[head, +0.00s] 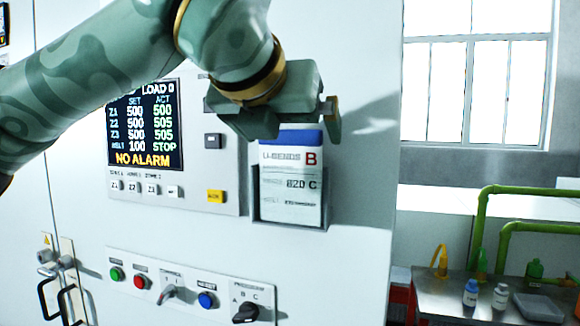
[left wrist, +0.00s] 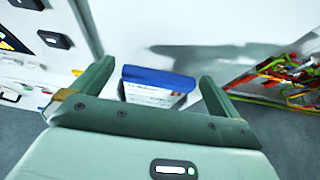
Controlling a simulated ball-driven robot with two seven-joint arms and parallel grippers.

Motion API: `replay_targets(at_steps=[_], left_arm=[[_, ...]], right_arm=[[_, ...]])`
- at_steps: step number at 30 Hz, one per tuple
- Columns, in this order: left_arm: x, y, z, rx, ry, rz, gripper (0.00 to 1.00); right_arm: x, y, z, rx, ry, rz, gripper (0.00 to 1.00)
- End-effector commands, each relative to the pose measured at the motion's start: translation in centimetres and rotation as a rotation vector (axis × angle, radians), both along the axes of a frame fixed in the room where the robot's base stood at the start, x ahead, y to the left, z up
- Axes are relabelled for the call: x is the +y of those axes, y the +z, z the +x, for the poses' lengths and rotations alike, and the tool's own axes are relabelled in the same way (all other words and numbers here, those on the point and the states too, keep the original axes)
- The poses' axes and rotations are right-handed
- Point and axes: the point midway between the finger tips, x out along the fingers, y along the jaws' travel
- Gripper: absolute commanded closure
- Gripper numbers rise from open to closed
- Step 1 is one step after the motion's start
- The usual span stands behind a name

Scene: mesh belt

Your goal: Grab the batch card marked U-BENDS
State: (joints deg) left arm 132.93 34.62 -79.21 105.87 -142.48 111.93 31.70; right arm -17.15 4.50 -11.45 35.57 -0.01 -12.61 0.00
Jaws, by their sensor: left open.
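The batch card marked U-BENDS (head: 290,182) is white with a blue top strip and a red B. It stands upright in a dark-edged holder (head: 291,226) on the white panel. My left gripper (head: 296,124) is open just above the card, with its fingers near the two sides of the blue strip. In the left wrist view the card's blue top (left wrist: 158,78) lies between the two spread fingers, with a gap on each side. The gripper body hides the card's lower part there. My right gripper is not in view.
Left of the card is a display (head: 145,125) with a row of buttons below. Knobs and push buttons, including a black rotary switch (head: 245,313), line the lower panel. At the right, a metal table (head: 450,290) holds bottles and a grey tray, near green pipes.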

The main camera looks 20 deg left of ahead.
Motion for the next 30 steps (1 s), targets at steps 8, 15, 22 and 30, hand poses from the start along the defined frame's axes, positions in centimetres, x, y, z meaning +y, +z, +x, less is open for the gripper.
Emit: replay_targets(at_steps=[8, 15, 22, 30], left_arm=[[0.0, 0.0, -0.1, 0.000, 0.000, 0.000, 0.44], [0.0, 0.0, -0.1, 0.000, 0.000, 0.000, 0.55], [0.0, 2.9, -0.1, -0.003, 0.001, -0.003, 0.55], [0.0, 8.7, -0.1, -0.002, 0.002, -0.001, 0.55]], right_arm=[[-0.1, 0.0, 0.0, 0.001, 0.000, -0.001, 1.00], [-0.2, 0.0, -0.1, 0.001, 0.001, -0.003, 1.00], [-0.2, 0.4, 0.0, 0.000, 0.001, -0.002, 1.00], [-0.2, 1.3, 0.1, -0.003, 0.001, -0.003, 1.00]])
